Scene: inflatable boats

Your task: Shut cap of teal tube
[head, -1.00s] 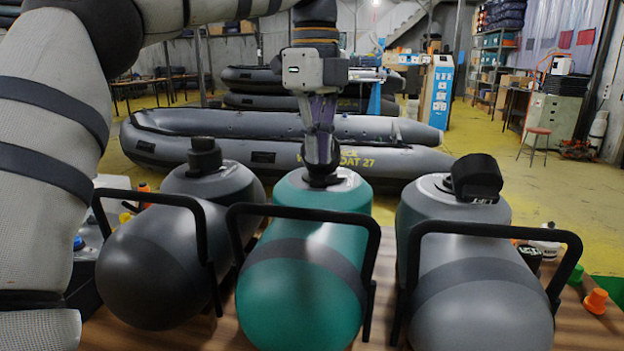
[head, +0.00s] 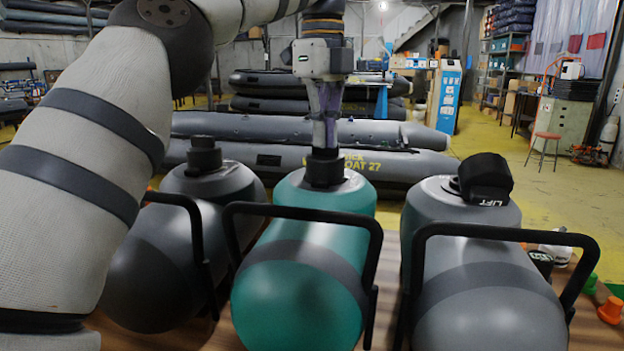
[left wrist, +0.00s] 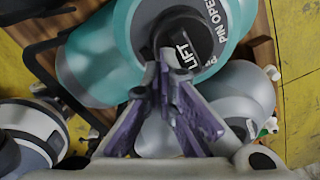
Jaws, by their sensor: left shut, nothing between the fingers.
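The teal tube (head: 300,295) lies in the middle of a row of three tubes. Its black cap (head: 324,168) sits upright over the valve at the tube's far end and looks closed down. In the left wrist view the cap (left wrist: 180,52) shows the word LIFT, with PIN OPEN lettering on the ring around it. My left gripper (head: 325,148) points down right above the cap, shut and empty. In the left wrist view its fingertips (left wrist: 166,72) are at the cap's edge; whether they touch it I cannot tell. My right gripper is not in view.
A dark grey tube (head: 150,270) with an upright cap lies to the left. A grey tube (head: 490,310) with its cap (head: 486,178) tipped open lies to the right. Black handles (head: 300,212) arch over the tubes. An orange piece (head: 611,310) lies at the right.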

